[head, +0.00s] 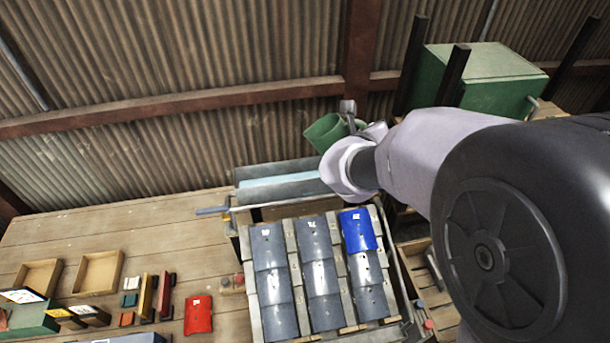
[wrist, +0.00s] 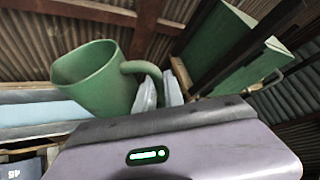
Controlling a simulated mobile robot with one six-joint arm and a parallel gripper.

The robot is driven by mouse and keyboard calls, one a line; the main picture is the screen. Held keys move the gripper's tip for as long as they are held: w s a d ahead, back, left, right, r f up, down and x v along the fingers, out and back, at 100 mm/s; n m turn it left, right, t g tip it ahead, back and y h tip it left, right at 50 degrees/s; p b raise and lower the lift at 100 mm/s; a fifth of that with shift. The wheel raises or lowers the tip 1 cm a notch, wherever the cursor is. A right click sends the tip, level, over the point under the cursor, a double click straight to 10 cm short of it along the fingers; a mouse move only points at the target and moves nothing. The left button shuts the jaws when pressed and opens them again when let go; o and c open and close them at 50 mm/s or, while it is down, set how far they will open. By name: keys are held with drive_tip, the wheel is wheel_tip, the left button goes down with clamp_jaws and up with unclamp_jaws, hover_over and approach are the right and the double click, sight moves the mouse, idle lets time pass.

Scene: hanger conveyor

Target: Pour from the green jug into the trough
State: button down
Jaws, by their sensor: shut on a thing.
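The green jug (head: 325,131) is held up near the right end of the grey trough (head: 306,188). In the wrist view the jug (wrist: 100,85) leans, with its wide mouth toward the upper left and its handle on the right. My gripper (wrist: 160,92) is shut on the handle; in the head view my gripper (head: 352,125) is partly hidden by my wrist. The trough shows a light blue inside, and also appears behind and below the jug in the wrist view (wrist: 30,115). I see no stream leaving the jug. What is inside it is hidden.
A rack of grey tiles (head: 315,277) with one blue tile (head: 357,230) stands in front of the trough. A green box (head: 485,75) with dark posts is at the upper right. A wooden table (head: 130,230) at left holds trays and a red tile (head: 198,314).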

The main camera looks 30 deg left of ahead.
drive_tip(key=shift+w+d+f+m+y+b, duration=0.15)
drive_tip(key=shift+f+m+y+b, duration=0.45)
drive_tip(key=shift+b, duration=1.45)
drive_tip(key=shift+s+d+f+m+y+b, duration=0.1)
drive_tip(key=shift+f+m+y+b, duration=0.45)
drive_tip(key=shift+b, duration=1.45)
drive_tip(key=shift+f+h+b, duration=0.15)
drive_tip(key=shift+h+b, duration=0.1)
drive_tip(key=shift+b, duration=0.05)
drive_tip(key=shift+g, duration=0.3)
drive_tip(key=shift+r, duration=0.2)
